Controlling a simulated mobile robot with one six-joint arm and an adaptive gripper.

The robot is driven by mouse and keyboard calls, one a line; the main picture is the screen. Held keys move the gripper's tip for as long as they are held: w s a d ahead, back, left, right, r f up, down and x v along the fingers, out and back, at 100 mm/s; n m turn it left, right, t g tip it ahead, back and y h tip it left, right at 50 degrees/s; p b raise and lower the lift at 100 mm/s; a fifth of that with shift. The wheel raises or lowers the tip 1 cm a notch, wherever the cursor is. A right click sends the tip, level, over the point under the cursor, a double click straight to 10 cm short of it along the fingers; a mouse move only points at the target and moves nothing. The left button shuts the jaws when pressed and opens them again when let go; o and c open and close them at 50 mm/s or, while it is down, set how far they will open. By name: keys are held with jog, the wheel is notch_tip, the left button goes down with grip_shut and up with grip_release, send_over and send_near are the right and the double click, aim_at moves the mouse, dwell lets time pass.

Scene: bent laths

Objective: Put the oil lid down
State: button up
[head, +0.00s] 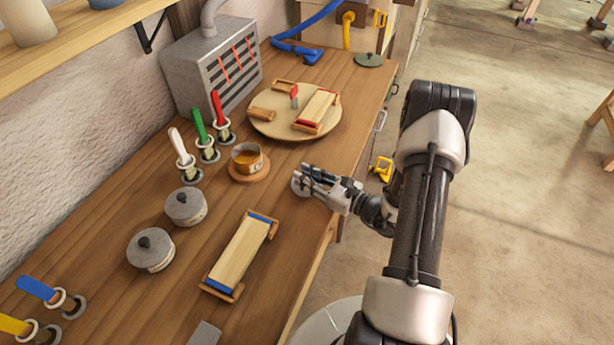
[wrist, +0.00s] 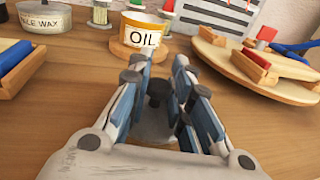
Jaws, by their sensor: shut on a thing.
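My gripper (head: 310,182) is shut on the dark knob of the oil lid, near the bench's right edge. The grey lid (head: 297,186) shows partly beneath the fingers; the fingers hide the rest. In the wrist view the lid (wrist: 152,128) lies flat between the fingers (wrist: 160,85). It is at or just above the bench top; I cannot tell whether it touches. The open oil pot (head: 247,160), with amber oil inside, stands on a round wooden coaster (head: 250,176), left of and beyond my gripper. Its OIL label (wrist: 142,38) faces the wrist camera.
Two lidded pots (head: 186,206) (head: 151,250) and a wooden form with blue ends (head: 240,255) stand on the bench (head: 190,285). A round board (head: 265,125) carries a red-ended form. Brushes in holders line the wall side. A dark green lid (head: 369,60) lies at the back.

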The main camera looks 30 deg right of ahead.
jog(key=shift+f, duration=0.35)
jog(key=o, duration=0.8)
jog(key=shift+f, duration=0.1)
